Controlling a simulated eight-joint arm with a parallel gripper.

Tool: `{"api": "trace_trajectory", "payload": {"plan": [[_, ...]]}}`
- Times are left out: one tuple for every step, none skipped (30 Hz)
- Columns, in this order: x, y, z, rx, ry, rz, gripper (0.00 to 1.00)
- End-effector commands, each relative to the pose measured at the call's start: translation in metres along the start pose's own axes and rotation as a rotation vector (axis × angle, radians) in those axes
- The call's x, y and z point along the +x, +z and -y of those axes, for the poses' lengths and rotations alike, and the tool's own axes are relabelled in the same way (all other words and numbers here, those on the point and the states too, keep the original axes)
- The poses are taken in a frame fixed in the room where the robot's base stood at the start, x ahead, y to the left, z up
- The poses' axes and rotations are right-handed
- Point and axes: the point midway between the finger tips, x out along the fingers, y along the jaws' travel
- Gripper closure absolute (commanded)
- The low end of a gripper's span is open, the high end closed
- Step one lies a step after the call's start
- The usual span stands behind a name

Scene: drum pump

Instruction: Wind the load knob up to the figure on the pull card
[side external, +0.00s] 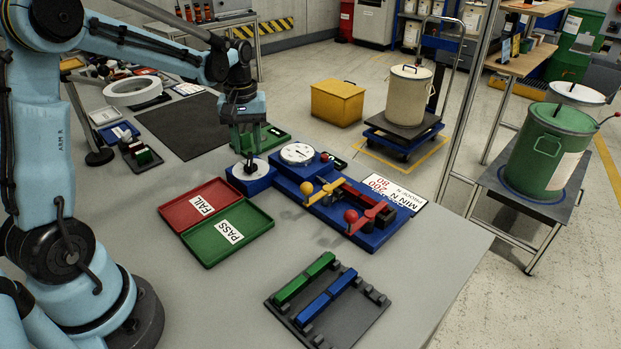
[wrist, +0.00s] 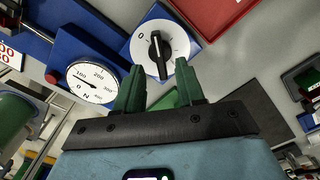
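The load knob is a black bar on a white dial (wrist: 157,48) on a blue block; in the side view its block (side external: 251,180) sits at the left end of the blue rig. My gripper (wrist: 160,72) points at the knob, its green fingers apart on either side of the bar; whether they reach down around it I cannot tell. The side view shows my gripper (side external: 247,157) right over the dial. The round white gauge (wrist: 92,82) is marked in N up to 400; its needle seems to point low, near 100. The pull card (side external: 392,189) shows upside down, with MIN N and what look like 200 and 80.
Red FAIL (side external: 200,204) and green PASS (side external: 229,233) trays lie in front of the knob. The rig (side external: 345,205) carries yellow and red ball-ended levers. A dark rack (side external: 328,303) holds green and blue bars. A green tray (side external: 262,136) lies behind my gripper.

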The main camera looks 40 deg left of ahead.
Motion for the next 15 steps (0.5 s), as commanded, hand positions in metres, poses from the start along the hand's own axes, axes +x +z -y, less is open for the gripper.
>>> {"api": "trace_trajectory", "payload": {"plan": [[0.008,0.0,0.0,0.0,0.0,0.0,0.62],[0.012,0.0,0.0,0.0,0.0,0.0,0.62],[0.017,0.0,0.0,0.0,0.0,0.0,0.62],[0.02,0.0,0.0,0.0,0.0,0.0,0.62],[0.023,0.0,0.0,0.0,0.0,0.0,0.62],[0.026,0.0,0.0,0.0,0.0,0.0,0.62],[0.029,0.0,0.0,0.0,0.0,0.0,0.62],[0.03,0.0,0.0,0.0,0.0,0.0,0.62],[0.032,0.0,0.0,0.0,0.0,0.0,0.62],[0.033,0.0,0.0,0.0,0.0,0.0,0.62],[0.034,0.0,0.0,0.0,0.0,0.0,0.62],[0.035,0.0,0.0,0.0,0.0,0.0,0.62],[0.035,0.0,0.0,0.0,0.0,0.0,0.62],[0.035,0.0,0.0,0.0,0.0,0.0,0.62],[0.035,0.0,0.0,0.0,0.0,0.0,0.62]]}}
